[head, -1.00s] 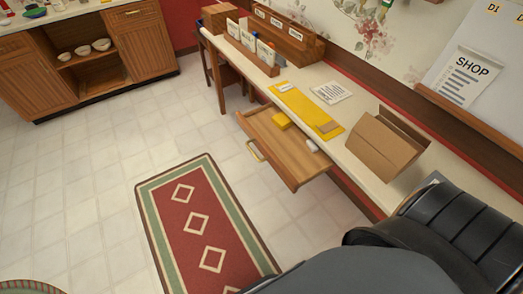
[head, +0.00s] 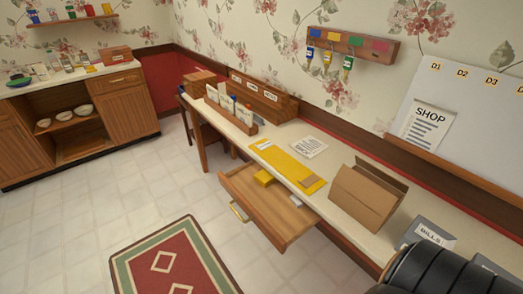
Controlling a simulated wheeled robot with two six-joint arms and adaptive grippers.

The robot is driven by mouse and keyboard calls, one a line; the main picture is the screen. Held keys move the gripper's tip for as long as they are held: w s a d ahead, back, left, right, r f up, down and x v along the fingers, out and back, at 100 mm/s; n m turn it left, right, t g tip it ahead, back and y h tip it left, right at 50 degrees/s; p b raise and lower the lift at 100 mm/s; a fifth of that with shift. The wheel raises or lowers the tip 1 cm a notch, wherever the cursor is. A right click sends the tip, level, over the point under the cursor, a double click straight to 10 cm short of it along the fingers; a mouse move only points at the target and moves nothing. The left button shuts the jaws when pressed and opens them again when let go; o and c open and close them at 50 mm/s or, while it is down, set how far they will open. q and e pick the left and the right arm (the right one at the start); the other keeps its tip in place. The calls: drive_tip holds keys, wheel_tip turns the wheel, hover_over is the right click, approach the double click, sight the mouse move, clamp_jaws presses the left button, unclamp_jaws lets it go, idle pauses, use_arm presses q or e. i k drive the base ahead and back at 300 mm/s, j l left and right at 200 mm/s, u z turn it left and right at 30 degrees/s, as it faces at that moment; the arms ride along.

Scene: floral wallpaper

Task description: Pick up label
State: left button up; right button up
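A small white label-like piece (head: 264,145) lies at the far end of a yellow strip or envelope (head: 284,162) on the desk. A small tan piece (head: 312,182) lies at the strip's near end. A printed paper sheet (head: 309,147) lies beside it, towards the wall. I cannot tell for certain which of these is the task's label. Neither gripper shows. Only a black part, probably of my own arm, fills the lower right corner and hides part of the desk there.
An open desk drawer (head: 262,215) juts out, holding a yellow block (head: 264,177) and a small white item (head: 295,200). An open cardboard box (head: 365,197) and a bills tray (head: 425,235) stand on the desk. The tiled floor and rug (head: 170,262) are clear.

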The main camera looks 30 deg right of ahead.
sight(263, 146)
drive_tip(key=i+j+z, duration=0.2)
drive_tip(key=z, duration=0.25)
drive_tip(key=i+j+z, duration=0.15)
drive_tip(key=z, duration=0.25)
drive_tip(key=j, duration=0.1)
